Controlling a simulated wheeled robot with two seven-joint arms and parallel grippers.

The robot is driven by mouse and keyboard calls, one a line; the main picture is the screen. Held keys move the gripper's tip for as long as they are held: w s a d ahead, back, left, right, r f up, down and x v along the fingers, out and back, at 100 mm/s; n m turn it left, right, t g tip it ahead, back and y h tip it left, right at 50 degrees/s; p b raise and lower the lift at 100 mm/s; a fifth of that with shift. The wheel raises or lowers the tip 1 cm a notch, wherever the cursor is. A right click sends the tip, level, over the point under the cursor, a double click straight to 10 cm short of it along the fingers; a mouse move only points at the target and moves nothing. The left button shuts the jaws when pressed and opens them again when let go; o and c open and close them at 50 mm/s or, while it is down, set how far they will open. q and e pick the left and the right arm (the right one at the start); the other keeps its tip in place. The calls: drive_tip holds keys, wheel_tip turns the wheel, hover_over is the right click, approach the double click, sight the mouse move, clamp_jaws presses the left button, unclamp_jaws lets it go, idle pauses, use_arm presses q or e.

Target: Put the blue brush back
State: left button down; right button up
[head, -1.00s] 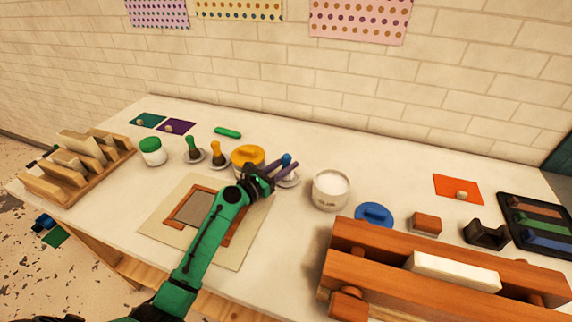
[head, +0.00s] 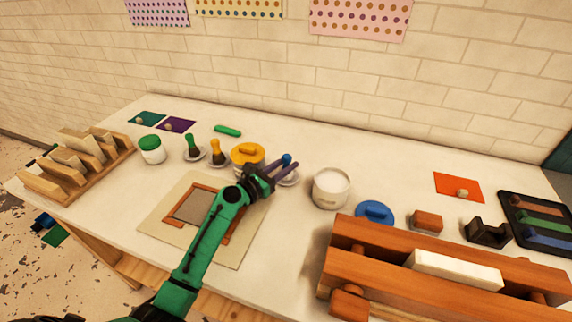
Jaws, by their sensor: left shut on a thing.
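The blue brush (head: 287,159) shows only its rounded blue handle top; my fingers hide the part below. It is over or at a small pale saucer (head: 290,180), and I cannot tell whether it touches it. My left gripper (head: 286,168), with purple fingers, is shut on the brush, low over the bench. A green-handled brush (head: 191,142) and an orange-handled brush (head: 216,148) stand upright on their own small saucers to the left. My right gripper is not in view.
An orange-lidded jar (head: 247,153) is just left of my gripper; an open white jar (head: 331,188) is to its right. A blue lid (head: 375,212) and a wooden press (head: 430,262) lie further right. A framed board (head: 155,222) lies under my left arm.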

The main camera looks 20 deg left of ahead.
use_arm(q)
drive_tip(key=shift+f, duration=0.2)
unclamp_jaws()
idle(0.5)
idle(0.4)
wheel_tip(320, 180, up, 9)
drive_tip(key=p, duration=0.9)
drive_tip(key=shift+r+p, duration=0.1)
drive_tip(key=shift+p, duration=0.25)
